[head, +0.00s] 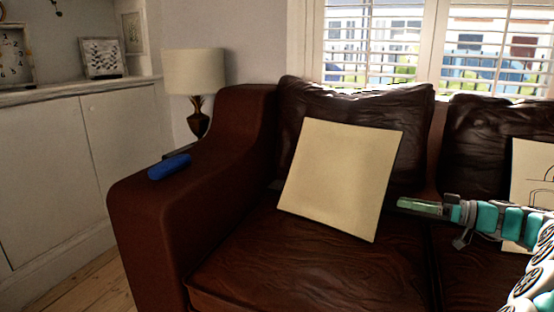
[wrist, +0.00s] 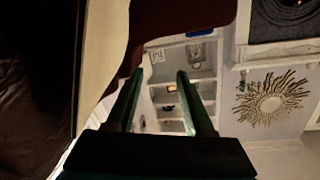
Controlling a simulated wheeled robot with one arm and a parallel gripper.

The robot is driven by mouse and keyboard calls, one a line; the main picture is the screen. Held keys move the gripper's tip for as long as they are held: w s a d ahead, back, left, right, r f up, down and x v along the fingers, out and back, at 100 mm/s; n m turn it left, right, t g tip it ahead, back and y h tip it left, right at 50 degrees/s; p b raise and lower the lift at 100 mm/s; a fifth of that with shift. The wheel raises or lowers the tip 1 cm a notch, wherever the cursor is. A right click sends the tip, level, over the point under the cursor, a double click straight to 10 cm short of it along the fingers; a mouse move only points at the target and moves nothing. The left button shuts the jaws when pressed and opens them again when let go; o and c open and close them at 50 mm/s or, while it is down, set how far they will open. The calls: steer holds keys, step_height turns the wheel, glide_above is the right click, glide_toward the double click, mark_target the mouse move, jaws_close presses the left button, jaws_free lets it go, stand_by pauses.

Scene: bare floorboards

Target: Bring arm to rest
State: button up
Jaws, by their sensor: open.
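My arm comes in from the right edge of the head view. My gripper (head: 400,204) is stretched out level over the sofa seat, pointing left, just right of a cream square cushion (head: 340,180). In the wrist view my gripper (wrist: 160,73) shows two green fingers standing apart with nothing between them. The brown leather sofa (head: 270,265) lies under and behind the arm. I cannot tell whether the gripper touches the cushion.
A blue object (head: 169,167) lies on the sofa's left armrest. A lamp (head: 195,75) stands behind it. A white cabinet (head: 60,170) is at the left. The wrist view, upside down, shows shelves (wrist: 190,97) and a sunburst mirror (wrist: 271,104). The seat's front left is clear.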

steer(key=s+a+r+m+g+h+p, duration=0.15)
steer(key=s+a+g, duration=0.35)
steer(key=a, duration=0.7)
steer(key=s+a+r+m+g+h+p, duration=0.1)
steer(key=s+a+g+p, duration=0.1)
steer(key=s+a, duration=0.7)
steer(key=s+a+f+m+g+h+p, duration=0.1)
steer(key=s+a+f+g+h+p, duration=0.2)
steer(key=s+a, duration=0.65)
steer(key=s+d+f+m+h+p, duration=0.1)
steer(key=s+d+h, duration=0.3)
steer(key=s, duration=0.7)
steer(key=s+d+f+m+h+p, duration=0.2)
steer(key=s+d+m+h+p, duration=0.1)
steer(key=s, duration=0.9)
steer(key=d+m+h, duration=0.1)
steer(key=d+h, duration=0.1)
steer(key=d, duration=0.1)
steer(key=shift+s+d+g, duration=0.15)
steer(key=shift+g, duration=0.15)
steer(key=shift+h, duration=0.25)
